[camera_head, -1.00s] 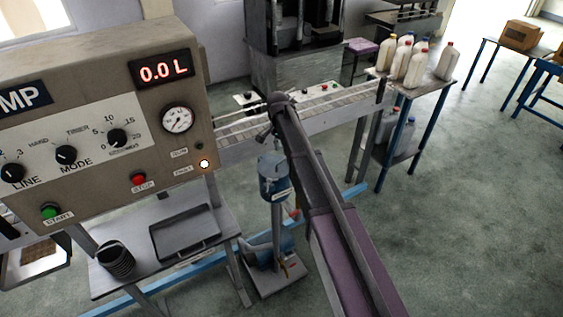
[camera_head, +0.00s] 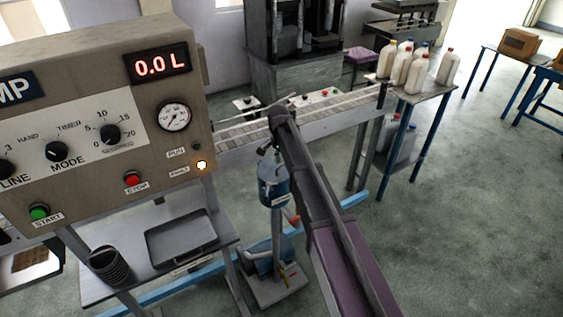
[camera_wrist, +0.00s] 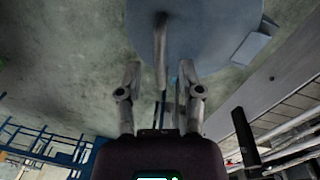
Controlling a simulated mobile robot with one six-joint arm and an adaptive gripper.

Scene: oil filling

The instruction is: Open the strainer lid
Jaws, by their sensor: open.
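The strainer (camera_head: 273,192) is a blue upright cylinder with a pale label, standing on a pipe and pump below the conveyor. In the wrist view its round blue-grey lid (camera_wrist: 205,28) fills the top middle, with a bar-like handle (camera_wrist: 160,45) pointing towards me. My gripper (camera_head: 267,147) is just above the strainer in the head view. In the wrist view my gripper (camera_wrist: 159,76) is open, with one finger on each side of the handle's line. I cannot tell whether the fingers touch it. The lid looks shut, but my arm partly hides it in the head view.
The pump control panel (camera_head: 100,120) stands close on the left, above a table (camera_head: 215,238) with a tray (camera_head: 181,237) and a dark ribbed cup (camera_head: 108,265). A conveyor (camera_head: 325,116) runs behind my arm. Several bottles (camera_head: 402,70) stand at the right. The floor at right is clear.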

